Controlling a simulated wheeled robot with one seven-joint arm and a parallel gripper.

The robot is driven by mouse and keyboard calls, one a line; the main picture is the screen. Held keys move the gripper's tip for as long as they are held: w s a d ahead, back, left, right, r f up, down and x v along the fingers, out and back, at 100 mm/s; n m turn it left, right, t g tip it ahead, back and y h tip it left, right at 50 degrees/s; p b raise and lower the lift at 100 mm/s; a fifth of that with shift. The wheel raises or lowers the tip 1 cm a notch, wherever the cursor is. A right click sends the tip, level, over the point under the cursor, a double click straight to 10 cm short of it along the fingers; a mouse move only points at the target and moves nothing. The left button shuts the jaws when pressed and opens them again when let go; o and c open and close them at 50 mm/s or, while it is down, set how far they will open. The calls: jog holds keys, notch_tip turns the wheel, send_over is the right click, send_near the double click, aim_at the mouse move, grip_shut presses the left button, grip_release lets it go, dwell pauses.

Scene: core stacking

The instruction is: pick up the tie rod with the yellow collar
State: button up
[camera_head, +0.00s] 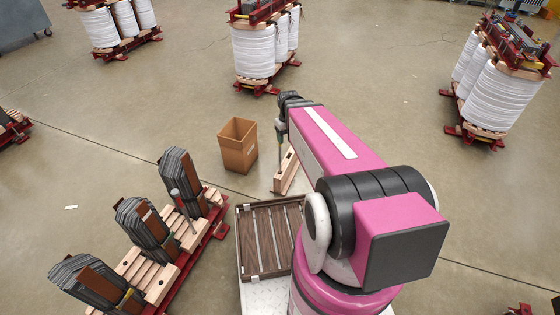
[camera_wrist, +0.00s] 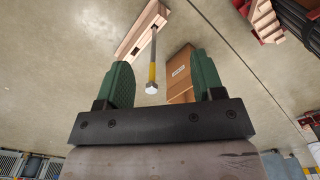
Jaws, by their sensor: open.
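The tie rod with the yellow collar (camera_wrist: 152,72) shows in the wrist view as a thin grey rod with a pale head. Its far end meets a pale wooden beam (camera_wrist: 140,32). In the head view the rod (camera_head: 280,170) stands roughly upright at the beam (camera_head: 289,170), below my gripper (camera_head: 282,132). In the wrist view my gripper (camera_wrist: 158,62) has its two green fingers wide apart. The rod's head and collar lie in the gap between them, nearer the left finger. I see no contact with either finger.
An open cardboard box (camera_head: 237,147) stands left of the beam. A slatted brown tray (camera_head: 243,240) is close to my base. A red-framed rack with dark core stacks (camera_head: 180,185) stands at left. White coils (camera_head: 253,50) stand farther back. Open floor lies between.

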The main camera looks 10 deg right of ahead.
jog(key=w+n, duration=0.2)
jog(key=w, duration=0.3)
jog(key=w+f+n, duration=0.1)
jog(key=w+n, duration=0.2)
jog(key=w, duration=0.3)
jog(key=w+f+n, duration=0.1)
jog(key=w+n, duration=0.2)
jog(key=w, duration=0.3)
jog(key=shift+d, duration=0.25)
notch_tip(320, 180, down, 6)
jog(key=shift+s+r, duration=0.1)
jog(key=f, duration=0.5)
jog(key=shift+a, duration=0.25)
grip_shut()
